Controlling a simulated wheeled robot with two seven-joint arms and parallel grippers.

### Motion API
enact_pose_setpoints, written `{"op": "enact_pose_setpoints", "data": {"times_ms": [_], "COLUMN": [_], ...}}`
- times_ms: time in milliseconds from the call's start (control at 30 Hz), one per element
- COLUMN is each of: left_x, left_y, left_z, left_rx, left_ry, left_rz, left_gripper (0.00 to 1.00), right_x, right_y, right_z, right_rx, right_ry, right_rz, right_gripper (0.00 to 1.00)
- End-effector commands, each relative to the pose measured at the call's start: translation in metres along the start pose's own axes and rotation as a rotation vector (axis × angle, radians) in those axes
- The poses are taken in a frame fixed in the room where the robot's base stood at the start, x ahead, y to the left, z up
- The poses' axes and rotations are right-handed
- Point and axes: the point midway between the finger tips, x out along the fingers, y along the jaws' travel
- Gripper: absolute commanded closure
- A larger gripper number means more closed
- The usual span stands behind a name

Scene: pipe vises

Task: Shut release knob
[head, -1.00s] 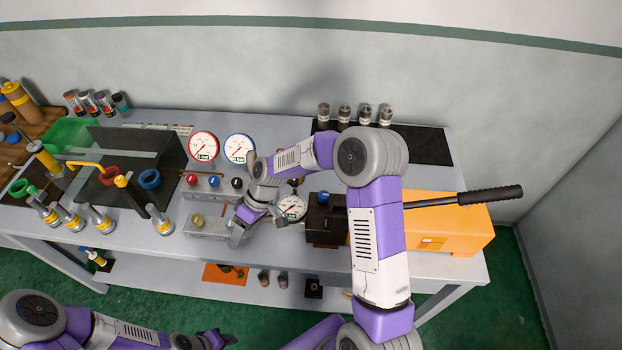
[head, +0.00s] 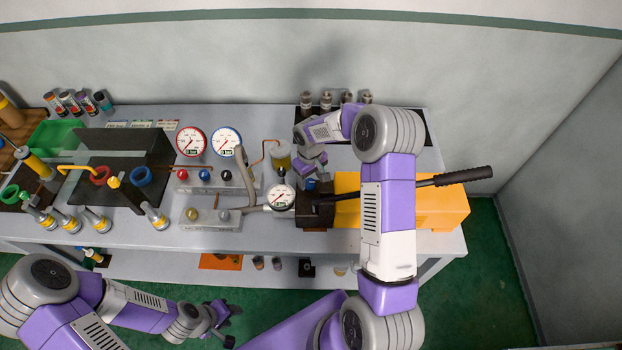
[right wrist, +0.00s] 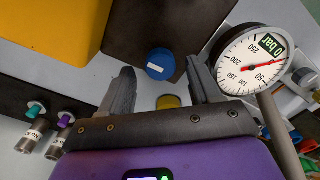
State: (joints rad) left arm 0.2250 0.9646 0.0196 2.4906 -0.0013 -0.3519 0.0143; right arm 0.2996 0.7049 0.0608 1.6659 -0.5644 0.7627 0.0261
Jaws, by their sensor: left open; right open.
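In the head view my right gripper (head: 312,178) is at the back of the dark pump block (head: 316,208). A round gauge (right wrist: 254,62) beside it reads 0 bar. My left gripper (head: 222,325) is open and empty, low in front of the bench.
An orange box (head: 440,208) and a long black-gripped lever (head: 465,176) lie right of the pump block. Several fittings (head: 327,100) stand on a black mat behind. A grey pipe (head: 243,172) and valve block (head: 208,220) with a brass knob are left.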

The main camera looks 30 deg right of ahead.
Motion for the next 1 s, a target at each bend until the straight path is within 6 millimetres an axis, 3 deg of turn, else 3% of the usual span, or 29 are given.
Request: {"op": "enact_pose_setpoints", "data": {"times_ms": [133,433,800,1000], "left_x": [-0.001,-0.001,-0.001,0.000], "left_y": [0.001,0.001,0.001,0.000], "left_z": [0.000,0.000,0.000,0.000], "left_rx": [0.000,0.000,0.000,0.000], "left_ry": [0.000,0.000,0.000,0.000], "left_rz": [0.000,0.000,0.000,0.000], "left_gripper": [0.57,0.57,0.57,0.57], "right_x": [0.013,0.016,0.015,0.016], "right_y": [0.000,0.000,0.000,0.000], "right_z": [0.000,0.000,0.000,-0.001], "right_rx": [0.001,0.001,0.000,0.011], "right_ry": [0.000,0.002,0.002,0.002], "right_rz": [-0.001,-0.001,-0.001,-0.001], "right_gripper": [0.37,0.37,0.92,0.93]}}
